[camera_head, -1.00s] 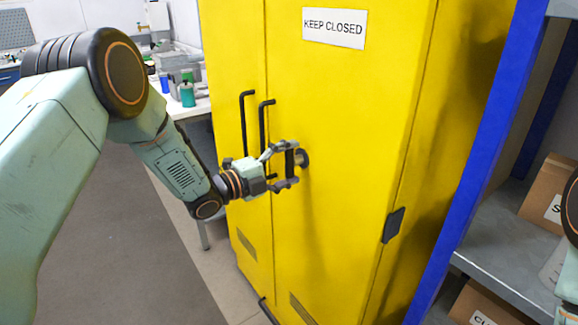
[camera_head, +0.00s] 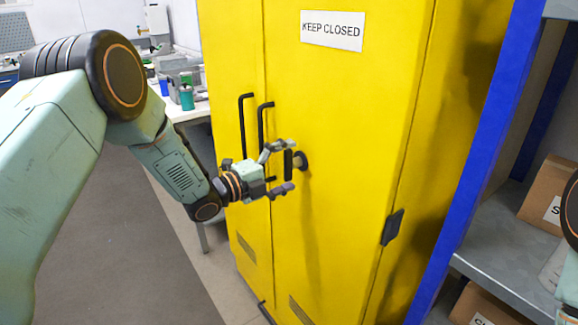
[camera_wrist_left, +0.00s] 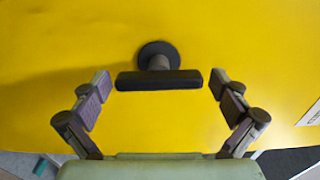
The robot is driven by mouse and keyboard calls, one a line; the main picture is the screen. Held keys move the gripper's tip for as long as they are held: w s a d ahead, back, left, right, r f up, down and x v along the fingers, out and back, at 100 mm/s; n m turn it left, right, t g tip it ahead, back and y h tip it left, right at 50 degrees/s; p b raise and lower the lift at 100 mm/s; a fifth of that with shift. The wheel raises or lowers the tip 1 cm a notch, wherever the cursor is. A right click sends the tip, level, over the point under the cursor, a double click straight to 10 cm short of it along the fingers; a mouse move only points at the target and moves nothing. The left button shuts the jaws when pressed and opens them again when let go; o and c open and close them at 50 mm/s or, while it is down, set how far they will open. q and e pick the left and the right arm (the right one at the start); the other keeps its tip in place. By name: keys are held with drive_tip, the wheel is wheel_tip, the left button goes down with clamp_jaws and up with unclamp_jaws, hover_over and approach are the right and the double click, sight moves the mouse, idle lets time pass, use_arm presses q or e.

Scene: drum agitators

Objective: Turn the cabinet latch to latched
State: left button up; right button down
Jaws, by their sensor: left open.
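The cabinet latch (camera_head: 289,165) is a black bar handle on a round base on the yellow cabinet's right door (camera_head: 345,120). In the head view its bar stands roughly upright. In the left wrist view the latch bar (camera_wrist_left: 158,80) lies across the picture, with its stem and round base behind it. My left gripper (camera_head: 284,167) is open at the latch. Its fingers stand at the two ends of the bar, with a small gap at each end in the left wrist view. My right gripper is out of view.
Two black door handles (camera_head: 262,122) stand left of the latch. A "KEEP CLOSED" sign (camera_head: 332,31) is above. A blue-framed shelf (camera_head: 478,170) with cardboard boxes is close on the right. A cluttered table (camera_head: 192,110) stands behind on the left.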

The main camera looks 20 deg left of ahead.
use_arm(q)
drive_tip(key=shift+a, duration=0.1)
drive_tip(key=v, duration=1.2)
drive_tip(key=shift+w, duration=0.1)
idle(0.5)
drive_tip(key=x, duration=1.2)
idle(0.3)
